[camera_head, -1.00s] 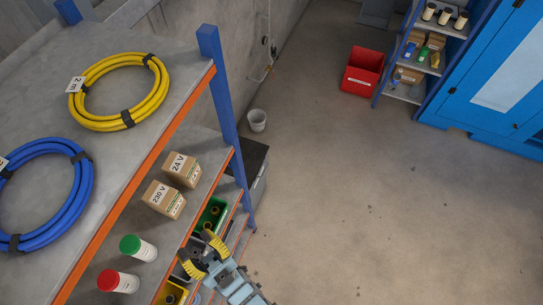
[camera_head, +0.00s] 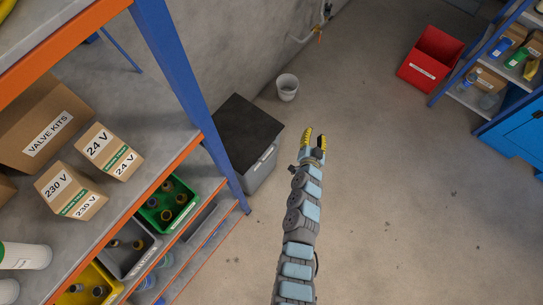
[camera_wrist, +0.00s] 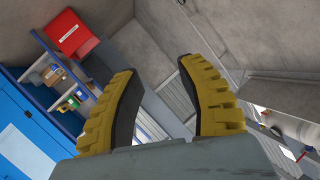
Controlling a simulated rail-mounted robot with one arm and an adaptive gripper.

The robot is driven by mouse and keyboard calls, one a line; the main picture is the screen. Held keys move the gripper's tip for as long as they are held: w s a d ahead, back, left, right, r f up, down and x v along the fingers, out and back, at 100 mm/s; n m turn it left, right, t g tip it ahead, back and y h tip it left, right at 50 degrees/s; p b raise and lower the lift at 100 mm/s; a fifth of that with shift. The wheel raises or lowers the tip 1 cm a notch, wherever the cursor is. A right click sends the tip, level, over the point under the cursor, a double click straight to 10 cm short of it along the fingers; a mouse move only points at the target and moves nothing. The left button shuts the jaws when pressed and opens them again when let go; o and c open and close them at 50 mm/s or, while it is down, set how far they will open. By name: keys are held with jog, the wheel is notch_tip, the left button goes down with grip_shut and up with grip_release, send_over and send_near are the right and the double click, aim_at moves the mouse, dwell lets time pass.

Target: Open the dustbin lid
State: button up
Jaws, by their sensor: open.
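The likely dustbin is a grey box-shaped bin (camera_head: 261,171) with a flat black lid (camera_head: 243,132), standing on the floor behind the blue rack post in the head view. Its lid lies shut, and the post hides part of its left side. My gripper (camera_head: 314,142) is in the air to the right of the bin in the head view, apart from it. In the wrist view my gripper (camera_wrist: 166,105) shows two yellow ridged fingers spread apart with nothing between them. The bin cannot be made out in the wrist view.
A rack with a blue post (camera_head: 185,90) and orange shelf edges stands at left, holding boxes (camera_head: 108,150) and a green crate (camera_head: 168,205). A small white bucket (camera_head: 287,88) stands behind the bin. A red bin (camera_head: 430,58) is at upper right. The floor at right is clear.

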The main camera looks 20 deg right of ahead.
notch_tip(320, 180, down, 15)
jog(key=s+m+g+y+b, duration=0.1)
jog(key=s+g+y+b, duration=0.1)
jog(key=y+b, duration=0.3)
jog(key=n+t+y+b, duration=0.1)
jog(key=t+y+b, duration=0.2)
jog(key=y+b, duration=1.15)
send_near(271, 154)
jog(key=w+a+h+b, duration=0.1)
jog(key=w+a+b, duration=0.1)
jog(key=w+a+f+h+b, duration=0.1)
jog(key=w+a+b, duration=0.1)
jog(key=w+b, duration=0.1)
jog(key=w+a+h+b, duration=0.1)
jog(key=w+a+b, duration=0.1)
jog(key=shift+w+a+f, duration=0.15)
jog(key=shift+w+f, duration=0.1)
jog(key=shift+w, duration=0.05)
grip_shut()
